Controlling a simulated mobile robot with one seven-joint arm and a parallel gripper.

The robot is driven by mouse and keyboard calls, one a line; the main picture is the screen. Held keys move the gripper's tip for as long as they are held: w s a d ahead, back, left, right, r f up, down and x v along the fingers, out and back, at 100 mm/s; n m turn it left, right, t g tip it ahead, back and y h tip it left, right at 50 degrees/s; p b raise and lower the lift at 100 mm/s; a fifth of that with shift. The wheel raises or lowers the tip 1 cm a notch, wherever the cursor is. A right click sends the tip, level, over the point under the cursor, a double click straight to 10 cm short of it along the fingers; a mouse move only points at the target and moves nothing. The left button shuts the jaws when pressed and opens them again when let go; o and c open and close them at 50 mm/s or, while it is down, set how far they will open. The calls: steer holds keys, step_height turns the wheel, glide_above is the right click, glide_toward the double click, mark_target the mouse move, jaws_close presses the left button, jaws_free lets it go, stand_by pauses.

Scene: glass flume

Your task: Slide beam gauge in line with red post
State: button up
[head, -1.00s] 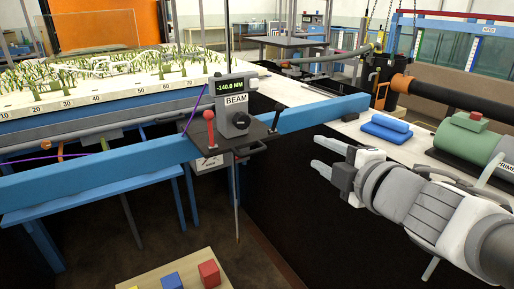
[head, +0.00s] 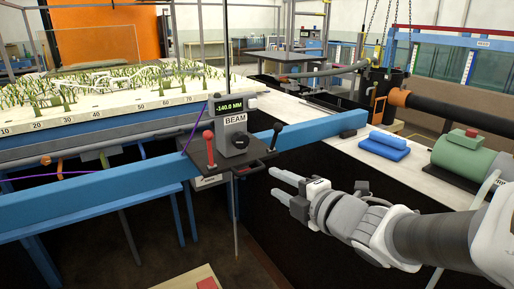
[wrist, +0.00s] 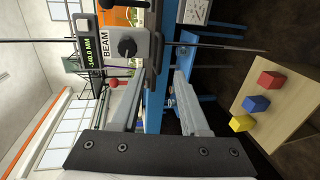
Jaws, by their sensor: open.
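The beam gauge (head: 233,124) is a grey carriage with a black dial, a BEAM label and a display reading -140.0 MM. It sits on the long blue beam (head: 90,189). Its dark plate carries a red-knobbed lever (head: 209,145) at left and a black-knobbed lever (head: 276,134) at right. A thin vertical rod passes through the carriage. My gripper (head: 272,182) is open and empty, below and right of the plate, apart from it. In the wrist view the gauge (wrist: 127,46) appears sideways beyond my open fingers. I cannot make out a separate red post.
A model tray with small trees and a numbered scale (head: 120,120) stands behind the beam. A blue block (head: 385,147) and a green motor (head: 466,154) rest on the white ledge at right. A wooden board (wrist: 262,118) holds red, blue and yellow cubes.

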mark_target(255, 172)
steer(key=shift+p+x, duration=2.25)
steer(key=shift+x, duration=0.35)
steer(key=b+x, duration=0.1)
steer(key=x, duration=0.4)
steer(key=shift+w+a+f, duration=0.1)
steer(key=shift+w+a, duration=0.05)
steer(key=shift+w, duration=0.15)
jaws_close()
